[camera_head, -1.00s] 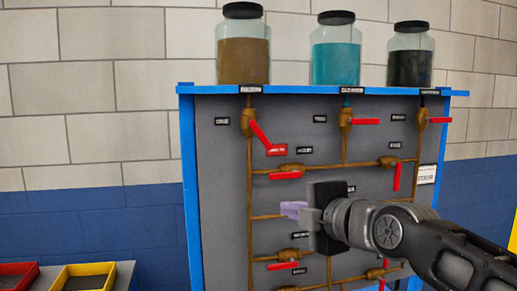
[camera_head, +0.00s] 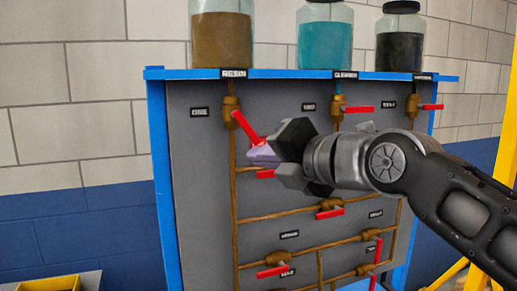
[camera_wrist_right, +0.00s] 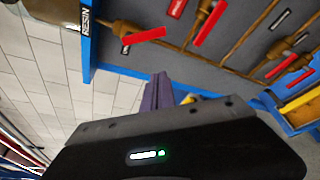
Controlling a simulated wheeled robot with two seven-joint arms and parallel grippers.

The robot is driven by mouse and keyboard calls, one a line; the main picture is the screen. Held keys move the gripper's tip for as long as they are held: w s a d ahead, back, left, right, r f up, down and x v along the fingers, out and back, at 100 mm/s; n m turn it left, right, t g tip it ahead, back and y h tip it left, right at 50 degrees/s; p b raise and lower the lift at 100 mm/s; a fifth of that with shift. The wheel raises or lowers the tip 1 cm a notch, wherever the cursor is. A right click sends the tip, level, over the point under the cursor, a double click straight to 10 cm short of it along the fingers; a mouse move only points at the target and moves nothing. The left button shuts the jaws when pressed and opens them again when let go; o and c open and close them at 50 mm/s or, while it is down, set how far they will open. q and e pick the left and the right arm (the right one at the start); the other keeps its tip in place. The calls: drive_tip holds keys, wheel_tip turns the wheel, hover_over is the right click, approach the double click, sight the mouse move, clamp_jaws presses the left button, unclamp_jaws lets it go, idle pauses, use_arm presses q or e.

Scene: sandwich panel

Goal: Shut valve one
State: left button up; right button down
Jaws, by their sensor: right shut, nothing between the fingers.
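Valve one (camera_head: 231,106) is the brass valve at the panel's top left, beside a small label, below the jar of brown liquid. Its red handle (camera_head: 246,128) slants down to the right, neither upright nor level. My right gripper (camera_head: 263,153) is shut and empty, its pale purple fingertips at the lower end of this handle in the head view. I cannot tell if they touch it. In the right wrist view the shut fingers (camera_wrist_right: 157,93) show apart from a red handle (camera_wrist_right: 145,35), which appears to be valve one's. My left gripper is out of view.
Other red-handled valves sit close by, such as the top middle valve (camera_head: 337,108) and one lower down (camera_head: 330,208). Pipes join them. Jars of brown (camera_head: 222,38), teal (camera_head: 325,44) and dark (camera_head: 398,42) liquid stand on the blue-edged panel top. A yellow bin (camera_head: 62,284) is at lower left.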

sight(246, 127)
drive_tip(key=w+a+p, duration=0.2)
drive_tip(key=w+p, duration=0.2)
drive_tip(key=w, duration=0.4)
drive_tip(key=shift+w+r, duration=0.3)
drive_tip(key=shift+s, duration=0.15)
